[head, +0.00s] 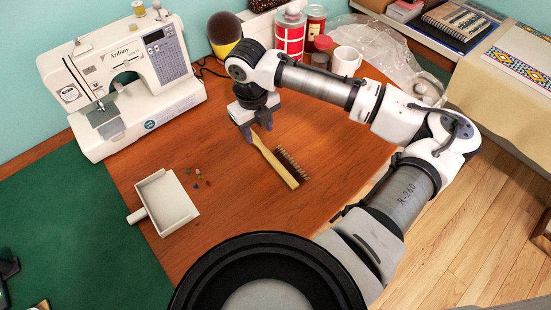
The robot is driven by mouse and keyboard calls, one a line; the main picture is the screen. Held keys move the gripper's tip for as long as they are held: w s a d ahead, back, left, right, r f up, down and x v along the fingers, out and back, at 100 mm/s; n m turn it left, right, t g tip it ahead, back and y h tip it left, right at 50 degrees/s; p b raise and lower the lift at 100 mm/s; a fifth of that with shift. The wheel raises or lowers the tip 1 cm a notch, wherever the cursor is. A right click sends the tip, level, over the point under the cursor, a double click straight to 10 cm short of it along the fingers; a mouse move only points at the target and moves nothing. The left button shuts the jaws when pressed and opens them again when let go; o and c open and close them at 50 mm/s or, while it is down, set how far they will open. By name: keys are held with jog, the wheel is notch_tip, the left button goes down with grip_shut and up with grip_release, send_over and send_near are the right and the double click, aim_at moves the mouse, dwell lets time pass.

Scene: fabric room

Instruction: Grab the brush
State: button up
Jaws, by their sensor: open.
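A brush (285,165) with a pale wooden handle and dark brown bristles lies on the wooden table (225,210), its handle pointing up and left and the bristles facing right. My gripper (260,135) points down over the handle's upper end. Its fingers are apart and partly cover that end. I cannot tell from this view whether the fingers are beside the handle or still above it.
A white dustpan (168,202) lies at the left, with several small coloured bits (197,178) beside it. A sewing machine (120,80) stands at the back left. Red tins (290,38), a white mug (345,62) and clear plastic (390,55) are behind my arm. Table around the brush is clear.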

aim_at(262, 147)
jog(key=shift+w+d+f+p, duration=0.15)
jog(key=shift+f+p, duration=0.25)
jog(key=shift+f, duration=1.3)
jog(key=shift+w+d+f+p, duration=0.1)
jog(key=shift+f+p, duration=0.3)
jog(key=shift+f, duration=1.25)
grip_shut()
jog(key=shift+r, duration=0.1)
